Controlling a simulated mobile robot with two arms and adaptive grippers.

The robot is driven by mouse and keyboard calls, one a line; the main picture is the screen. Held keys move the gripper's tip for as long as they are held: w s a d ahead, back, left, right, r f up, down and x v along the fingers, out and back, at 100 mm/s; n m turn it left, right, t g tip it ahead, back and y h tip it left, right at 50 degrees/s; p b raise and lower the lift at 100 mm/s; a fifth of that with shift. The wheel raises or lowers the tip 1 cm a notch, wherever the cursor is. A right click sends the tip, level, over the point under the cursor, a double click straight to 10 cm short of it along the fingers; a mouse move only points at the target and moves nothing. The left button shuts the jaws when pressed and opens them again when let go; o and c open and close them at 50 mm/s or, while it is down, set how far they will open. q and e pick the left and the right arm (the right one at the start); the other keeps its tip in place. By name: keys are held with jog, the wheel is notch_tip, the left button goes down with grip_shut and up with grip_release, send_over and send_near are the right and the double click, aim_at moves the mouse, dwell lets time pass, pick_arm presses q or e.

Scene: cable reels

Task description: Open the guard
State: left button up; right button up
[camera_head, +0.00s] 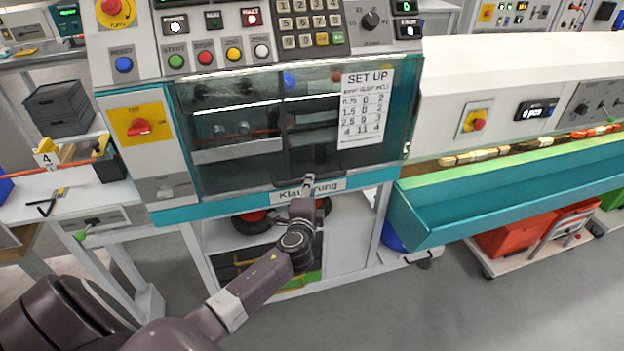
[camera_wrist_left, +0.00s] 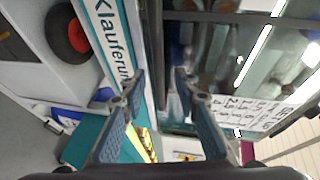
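The guard (camera_head: 232,172) is a clear, tinted panel across the front of the machine and is down over its opening. A dark handle (camera_head: 330,176) runs along its lower middle, just above the "Klauferung" label. My left gripper (camera_head: 309,182) is at this handle. In the left wrist view the gripper (camera_wrist_left: 158,84) has its two fingers apart, with the dark handle bar (camera_wrist_left: 156,50) reaching between them. I cannot tell whether either finger touches it. My right gripper is in neither view.
A "SET UP" sheet (camera_head: 365,108) is on the guard's right part. The control panel (camera_head: 250,35) is above and a red switch on a yellow plate (camera_head: 139,126) is to the left. A teal trough (camera_head: 500,195) juts out at the right. Grey floor (camera_head: 450,310) is clear in front.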

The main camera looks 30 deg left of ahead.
pick_arm(q)
jog(key=shift+x, duration=2.45)
jog(key=shift+f, duration=0.1)
grip_shut()
